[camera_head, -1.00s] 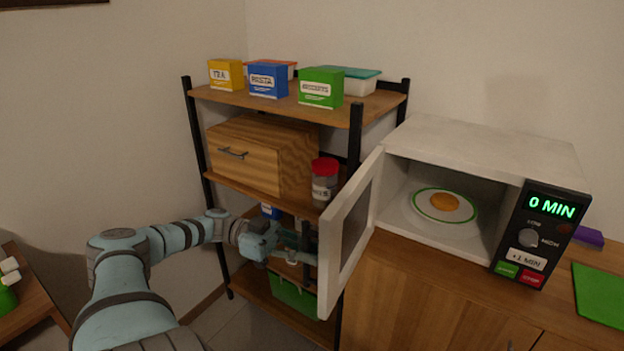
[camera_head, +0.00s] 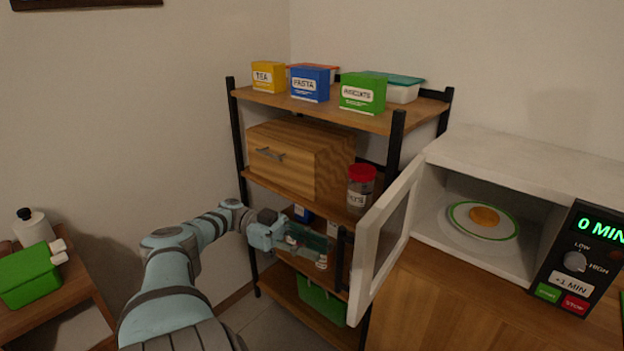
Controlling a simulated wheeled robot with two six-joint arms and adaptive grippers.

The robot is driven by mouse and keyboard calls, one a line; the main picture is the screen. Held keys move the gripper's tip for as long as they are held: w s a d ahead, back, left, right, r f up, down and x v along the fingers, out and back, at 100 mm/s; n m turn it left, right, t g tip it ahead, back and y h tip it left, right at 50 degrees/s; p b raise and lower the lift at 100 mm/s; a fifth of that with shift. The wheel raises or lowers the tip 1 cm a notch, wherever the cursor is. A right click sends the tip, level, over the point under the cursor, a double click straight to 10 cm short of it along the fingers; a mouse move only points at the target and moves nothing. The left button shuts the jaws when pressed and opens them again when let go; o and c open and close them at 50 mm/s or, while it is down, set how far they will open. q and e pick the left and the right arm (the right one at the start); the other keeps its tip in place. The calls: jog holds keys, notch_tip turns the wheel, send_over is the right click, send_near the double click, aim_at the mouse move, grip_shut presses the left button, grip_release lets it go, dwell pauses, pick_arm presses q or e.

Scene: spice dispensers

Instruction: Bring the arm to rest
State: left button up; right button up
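My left arm comes in from the lower left and reaches toward the shelf rack (camera_head: 318,107). My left gripper (camera_head: 325,250) is in front of the rack's lower part, below the wooden drawer box (camera_head: 283,160). Its fingers point right, toward the open microwave door (camera_head: 386,236). The fingers look spread, with small jars showing around and behind them. I cannot tell whether anything touches the fingers. My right gripper is not in view.
The microwave (camera_head: 530,155) stands open on the wooden counter (camera_head: 430,305), with a plate of food (camera_head: 484,216) inside. A red-lidded jar (camera_head: 360,188) stands on the middle shelf. A side table (camera_head: 65,305) at left holds a green container (camera_head: 30,275) and a bottle.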

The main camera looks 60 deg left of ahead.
pick_arm(q)
jog(key=shift+s+a, duration=0.2)
jog(key=shift+a, duration=0.15)
dwell(0.3)
